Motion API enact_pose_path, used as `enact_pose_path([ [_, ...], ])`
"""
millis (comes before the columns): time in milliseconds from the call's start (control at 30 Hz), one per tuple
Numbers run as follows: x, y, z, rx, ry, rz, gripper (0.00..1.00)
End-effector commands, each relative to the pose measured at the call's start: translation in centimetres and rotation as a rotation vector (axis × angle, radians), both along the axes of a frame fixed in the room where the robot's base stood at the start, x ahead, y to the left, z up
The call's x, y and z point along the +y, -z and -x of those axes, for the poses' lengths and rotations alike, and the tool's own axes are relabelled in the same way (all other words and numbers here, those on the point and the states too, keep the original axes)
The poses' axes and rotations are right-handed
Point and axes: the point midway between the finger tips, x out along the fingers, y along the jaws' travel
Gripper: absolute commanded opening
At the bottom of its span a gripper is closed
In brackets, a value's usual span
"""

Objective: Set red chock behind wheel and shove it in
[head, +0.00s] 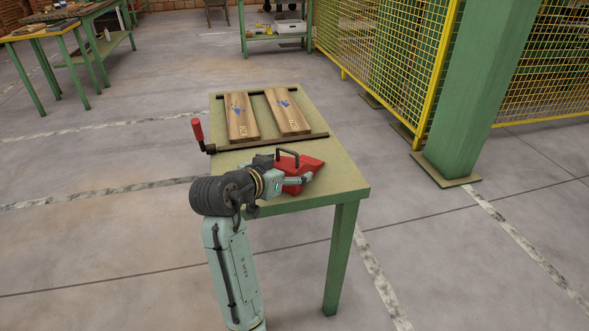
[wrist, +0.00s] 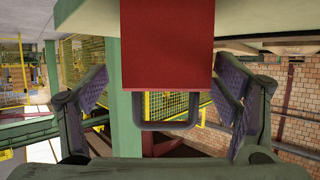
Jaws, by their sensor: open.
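The red chock (head: 305,170) is a wedge-shaped block with a dark loop handle (head: 288,153), on the near part of the green table. My gripper (head: 290,176) is at the chock's left end, low over the tabletop. In the wrist view, the red face of the chock (wrist: 167,45) fills the upper middle, with the handle (wrist: 165,126) below it. My open gripper (wrist: 160,92) has one finger on each side of the chock, with gaps between fingers and block. I cannot make out a wheel in either view.
The green table (head: 345,182) holds two wooden boards (head: 240,117) (head: 288,112) between dark bars, with a red crank handle (head: 198,130) at the left. A green post (head: 475,90) and yellow mesh fence (head: 395,50) stand right. Floor around the table is clear.

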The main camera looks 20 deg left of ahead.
Motion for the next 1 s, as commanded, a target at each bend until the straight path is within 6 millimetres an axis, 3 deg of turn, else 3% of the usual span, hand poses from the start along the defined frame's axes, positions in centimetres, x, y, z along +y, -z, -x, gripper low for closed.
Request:
enact_pose_path([
  [333,-0.4,1.2,-4.3,0.001,0.001,0.001,0.82],
  [667,-0.4,1.6,-5.1,-0.001,-0.002,-0.001,0.82],
  [1000,-0.4,1.6,-5.0,-0.001,-0.002,-0.001,0.6],
])
